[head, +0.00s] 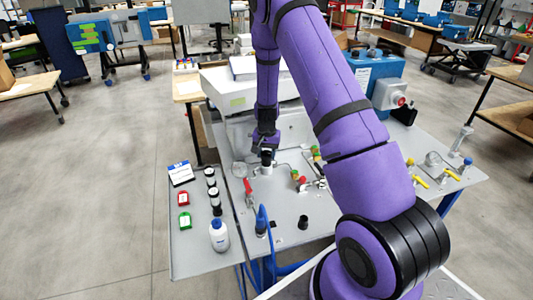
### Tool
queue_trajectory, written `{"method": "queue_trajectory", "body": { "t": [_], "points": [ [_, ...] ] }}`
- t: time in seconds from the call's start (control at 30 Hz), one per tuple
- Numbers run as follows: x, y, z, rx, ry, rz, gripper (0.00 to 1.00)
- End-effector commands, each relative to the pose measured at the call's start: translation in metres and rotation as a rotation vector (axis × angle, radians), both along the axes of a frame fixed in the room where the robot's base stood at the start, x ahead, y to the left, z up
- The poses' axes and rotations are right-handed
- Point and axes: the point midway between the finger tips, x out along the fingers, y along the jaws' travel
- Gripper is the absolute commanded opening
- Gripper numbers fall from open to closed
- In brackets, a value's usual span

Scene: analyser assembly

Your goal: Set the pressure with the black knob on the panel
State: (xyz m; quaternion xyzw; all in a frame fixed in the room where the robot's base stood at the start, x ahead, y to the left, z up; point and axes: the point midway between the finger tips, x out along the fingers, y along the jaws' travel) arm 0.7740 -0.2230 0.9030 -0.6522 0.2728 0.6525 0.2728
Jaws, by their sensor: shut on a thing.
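The grey panel (284,236) lies flat on a bench, with gauges, valves and thin pipes on it. My gripper (267,151) points down at the panel's back left part, at the end of my purple arm. It is shut on the black knob (267,157), which sits on top of a small light-coloured fitting (266,168). The fingers and their contact with the knob are small and partly hidden. A round gauge (239,169) is just left of the fitting; I cannot read it.
Red-handled (249,187) and yellow-handled (420,181) valves stand on the panel. A black part (303,222) stands near the front. A white bottle (219,236) and several small containers are on the left side tray (191,258). My arm hides the panel's middle right.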

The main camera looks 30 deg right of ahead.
Motion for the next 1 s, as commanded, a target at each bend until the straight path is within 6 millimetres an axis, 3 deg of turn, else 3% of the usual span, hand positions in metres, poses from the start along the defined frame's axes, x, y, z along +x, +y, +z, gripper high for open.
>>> {"method": "queue_trajectory", "body": {
  "t": [0.3, 0.87, 0.9, 1.0],
  "points": [
    [0.0008, -0.0002, 0.0005, -0.001, -0.003, -0.132, 0.2],
    [0.0007, -0.0004, 0.0005, -0.001, -0.003, -0.165, 0.2],
    [0.0007, -0.0004, 0.0005, -0.001, -0.003, -0.165, 0.46],
    [0.0006, -0.0004, 0.0005, -0.001, -0.002, -0.164, 0.69]
  ]
}}
